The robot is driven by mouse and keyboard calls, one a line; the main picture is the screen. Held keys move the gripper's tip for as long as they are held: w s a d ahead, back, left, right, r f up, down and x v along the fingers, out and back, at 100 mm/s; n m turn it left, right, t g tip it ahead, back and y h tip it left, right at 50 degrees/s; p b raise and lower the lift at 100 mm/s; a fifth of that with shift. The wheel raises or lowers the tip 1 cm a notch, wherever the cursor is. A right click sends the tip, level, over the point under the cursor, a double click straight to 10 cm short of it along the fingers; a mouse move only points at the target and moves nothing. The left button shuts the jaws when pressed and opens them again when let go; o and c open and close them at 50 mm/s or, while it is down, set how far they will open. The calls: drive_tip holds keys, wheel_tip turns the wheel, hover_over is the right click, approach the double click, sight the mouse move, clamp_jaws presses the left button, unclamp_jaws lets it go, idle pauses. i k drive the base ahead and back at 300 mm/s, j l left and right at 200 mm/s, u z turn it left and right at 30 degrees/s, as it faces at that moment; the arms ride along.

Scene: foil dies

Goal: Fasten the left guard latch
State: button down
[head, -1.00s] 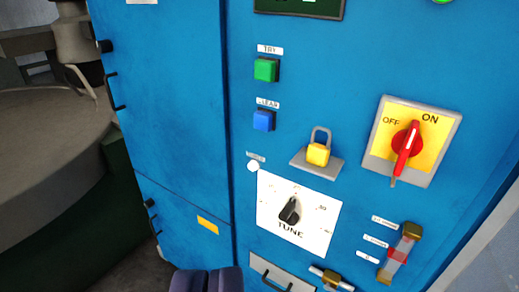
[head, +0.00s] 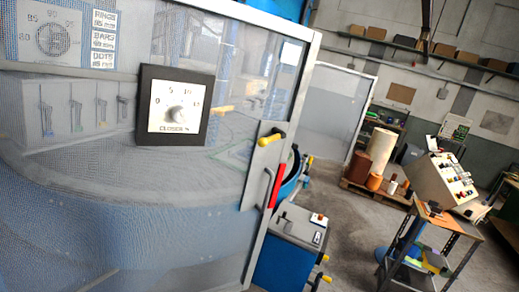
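A large see-through mesh guard (head: 120,225) in a pale grey frame fills the left half of the view. On its right edge is a grey latch plate (head: 256,172). The plate carries a latch lever (head: 270,136) with a black end and a yellow end, tilted up to the right. Below it are a grey pull handle (head: 268,188) and a red bar (head: 277,186). I cannot tell whether the latch is engaged, or whether this is the left guard. My gripper is not in view.
A black-framed dial (head: 176,106) sits on the guard. A blue cabinet (head: 290,245) with yellow-tipped levers stands just right of the guard. Farther right are a pallet (head: 375,195) with rolls and a slanted control console (head: 443,180) by a metal table. Grey floor (head: 345,240) between is open.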

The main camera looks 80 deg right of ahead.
sight(278, 134)
drive_tip(key=z, duration=2.2)
drive_tip(key=i+j, duration=0.15)
drive_tip(key=i, duration=0.15)
drive_tip(key=i+j, duration=0.1)
drive_tip(key=i, duration=0.25)
